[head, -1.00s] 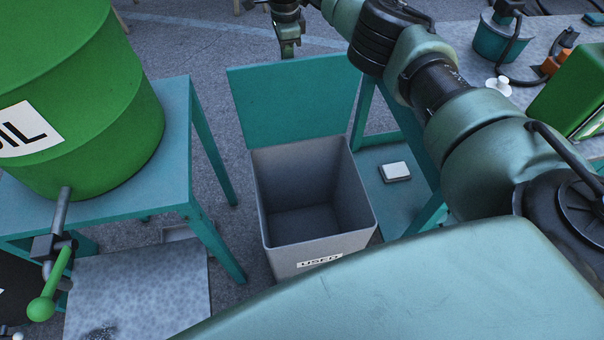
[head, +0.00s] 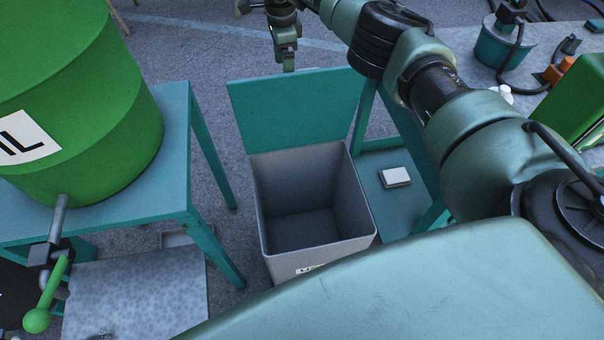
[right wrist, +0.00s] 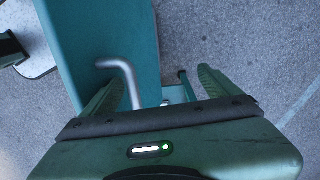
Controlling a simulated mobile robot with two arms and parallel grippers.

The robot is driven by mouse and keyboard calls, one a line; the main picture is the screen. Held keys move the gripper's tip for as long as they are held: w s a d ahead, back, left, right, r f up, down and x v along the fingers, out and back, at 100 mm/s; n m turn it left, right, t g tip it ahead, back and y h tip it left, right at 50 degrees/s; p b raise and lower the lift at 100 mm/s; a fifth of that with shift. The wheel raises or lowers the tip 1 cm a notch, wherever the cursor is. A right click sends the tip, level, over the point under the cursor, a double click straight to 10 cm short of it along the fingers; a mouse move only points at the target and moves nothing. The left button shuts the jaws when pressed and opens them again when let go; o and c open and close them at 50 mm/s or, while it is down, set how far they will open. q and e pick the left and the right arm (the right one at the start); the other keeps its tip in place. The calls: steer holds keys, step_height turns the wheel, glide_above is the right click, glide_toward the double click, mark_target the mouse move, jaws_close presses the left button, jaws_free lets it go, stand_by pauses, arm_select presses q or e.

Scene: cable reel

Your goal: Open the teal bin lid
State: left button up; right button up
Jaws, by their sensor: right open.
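The teal lid (head: 292,106) stands raised at the back edge of the grey bin (head: 318,250), and the bin's empty inside shows. My right gripper (head: 287,60) is just behind the lid's top edge. In the right wrist view the teal lid (right wrist: 105,35) fills the left part, with a bent metal handle (right wrist: 122,68) on it. My right gripper (right wrist: 165,85) is open there, with the handle's bend near its left finger. I cannot tell whether they touch. My left gripper is out of view.
A green oil drum (head: 75,100) with a tap (head: 50,275) stands on a teal table (head: 178,140) at left. A teal stand with a small white-topped block (head: 395,177) is right of the bin. A workbench (head: 540,50) with tools is at upper right.

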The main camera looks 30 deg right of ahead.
steer(key=shift+d+r, duration=0.1)
steer(key=shift+d, duration=0.1)
step_height(320, 180, up, 7)
steer(key=p, duration=0.4)
steer(key=shift+d, duration=0.2)
steer(key=shift+p, duration=0.3)
stand_by(0.4)
